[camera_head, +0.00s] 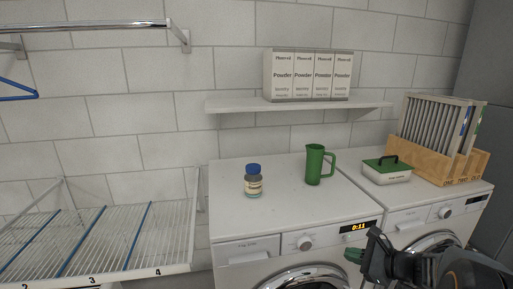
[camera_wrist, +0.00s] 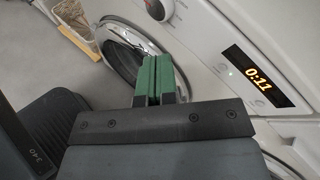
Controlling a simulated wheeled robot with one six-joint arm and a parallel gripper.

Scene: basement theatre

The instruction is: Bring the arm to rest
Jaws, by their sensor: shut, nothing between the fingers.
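My gripper (camera_head: 354,256) shows at the lower right of the head view, in front of the washing machines. In the wrist view, the green fingers of my gripper (camera_wrist: 154,79) are pressed together with nothing between them. They point toward the front of a white washing machine (camera_wrist: 210,60) with a round door (camera_wrist: 125,55). My dark arm reaches in from the bottom right corner of the head view. The gripper is apart from the bottle and the jug on the machine tops.
A blue-capped bottle (camera_head: 253,182) and green jug (camera_head: 315,165) stand on the left machine (camera_head: 285,198). A green-lidded box (camera_head: 387,170) and wooden rack (camera_head: 432,160) stand on the right one. Powder boxes (camera_head: 308,75) sit on a shelf (camera_head: 300,106). A wire rack (camera_head: 80,245) stands left.

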